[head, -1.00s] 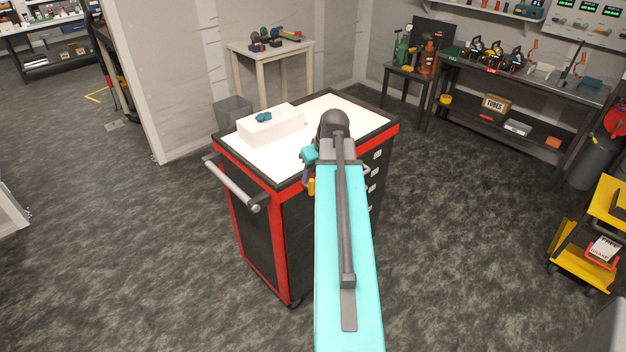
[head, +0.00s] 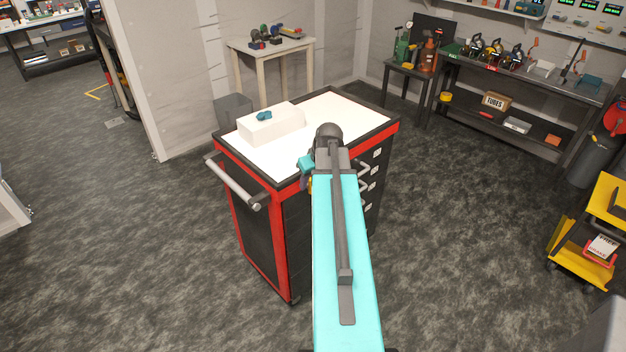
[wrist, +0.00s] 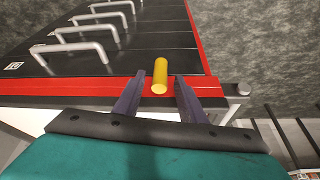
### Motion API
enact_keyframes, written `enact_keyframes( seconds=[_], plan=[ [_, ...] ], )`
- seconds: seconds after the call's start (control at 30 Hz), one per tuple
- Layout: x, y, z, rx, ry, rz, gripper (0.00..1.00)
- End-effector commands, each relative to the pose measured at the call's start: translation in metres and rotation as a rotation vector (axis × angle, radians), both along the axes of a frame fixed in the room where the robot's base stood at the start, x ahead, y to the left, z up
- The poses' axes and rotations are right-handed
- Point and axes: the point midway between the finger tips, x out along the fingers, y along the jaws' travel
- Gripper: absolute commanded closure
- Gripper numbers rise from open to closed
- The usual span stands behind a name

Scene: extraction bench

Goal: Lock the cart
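The cart (head: 263,233) is a red and black drawer cabinet with a white top, standing in the middle of the head view. In the wrist view its black drawer fronts (wrist: 140,45) and red edge frame (wrist: 70,88) show. A yellow cylinder (wrist: 160,76) sticks out from the red frame. My gripper (wrist: 161,88) is open, with its two dark fingers on either side of the yellow cylinder's near end. I cannot tell whether they touch it. In the head view my arm hides most of the gripper and the cylinder.
A white box (head: 272,128) with a small blue item (head: 264,116) stands on the cart top. A grey push handle (head: 232,182) juts out at the cart's left. Drawer handles (wrist: 80,44) protrude near my gripper. A yellow trolley (head: 580,262) is at far right; floor between is clear.

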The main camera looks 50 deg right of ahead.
Motion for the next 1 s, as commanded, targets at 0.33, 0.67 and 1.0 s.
enact_keyframes(
  seconds=[0.33, 0.67, 1.0],
  plan=[
    [0.000, -0.009, 0.000, -0.002, 0.000, -0.003, 1.00],
    [0.000, -0.003, 0.001, 0.022, -0.002, -0.003, 1.00],
    [0.000, -0.004, 0.000, 0.052, -0.002, -0.003, 1.00]
  ],
)
